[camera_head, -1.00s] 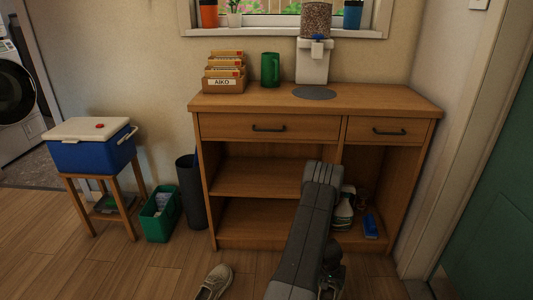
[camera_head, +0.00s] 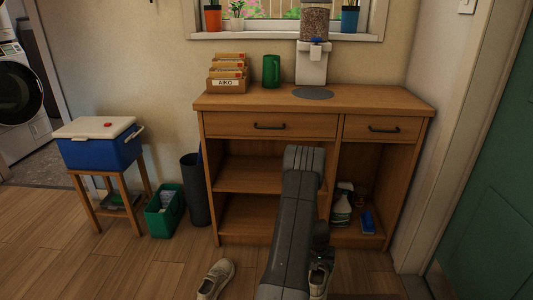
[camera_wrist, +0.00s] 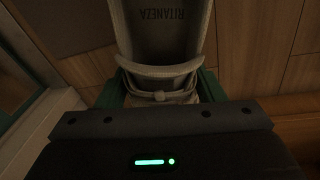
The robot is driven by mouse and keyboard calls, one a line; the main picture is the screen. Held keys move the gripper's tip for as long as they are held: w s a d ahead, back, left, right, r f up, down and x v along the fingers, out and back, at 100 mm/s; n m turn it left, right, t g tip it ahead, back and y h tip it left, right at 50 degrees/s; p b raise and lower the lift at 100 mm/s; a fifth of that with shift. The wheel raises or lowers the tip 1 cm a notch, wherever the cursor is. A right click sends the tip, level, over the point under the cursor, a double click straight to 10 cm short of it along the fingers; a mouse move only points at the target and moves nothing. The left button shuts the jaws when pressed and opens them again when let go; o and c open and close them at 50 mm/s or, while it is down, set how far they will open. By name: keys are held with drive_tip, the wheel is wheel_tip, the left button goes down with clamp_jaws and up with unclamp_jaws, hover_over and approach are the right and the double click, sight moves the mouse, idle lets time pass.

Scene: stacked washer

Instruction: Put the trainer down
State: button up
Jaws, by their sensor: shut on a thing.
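A pale trainer (camera_head: 319,279) is in my gripper (camera_head: 321,260), low at the bottom of the head view, just right of my arm. In the wrist view, the trainer (camera_wrist: 160,72) sits between the green fingers of my gripper (camera_wrist: 160,88), which is shut on it. Lettering shows inside the trainer. I cannot tell whether its sole touches the floor. A second pale shoe (camera_head: 215,280) lies on the wooden floor to the left of my arm.
A wooden cabinet (camera_head: 265,103) with open shelves stands ahead; a spray bottle (camera_head: 342,208) and a blue item (camera_head: 367,222) are in its lower right bay. A green bin (camera_head: 164,212), dark bin (camera_head: 195,190) and blue cooler (camera_head: 100,150) are left. Floor (camera_head: 120,262) at left is clear.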

drive_tip(key=w+a+r+n, duration=0.1)
drive_tip(key=w+a+r, duration=0.1)
drive_tip(key=a+r, duration=0.9)
drive_tip(key=w+a+r+n, duration=0.2)
drive_tip(key=a+r, duration=0.9)
drive_tip(key=s+r+p, duration=0.3)
drive_tip(key=r+p, duration=0.7)
drive_tip(key=p, duration=0.1)
drive_tip(key=s+r+p, duration=0.3)
drive_tip(key=r+p, duration=0.7)
drive_tip(key=p, duration=0.2)
drive_tip(key=s+r+p, duration=0.3)
drive_tip(key=r+p, duration=0.8)
drive_tip(key=p, duration=0.1)
drive_tip(key=shift+s+d, duration=0.25)
drive_tip(key=shift+d, duration=0.2)
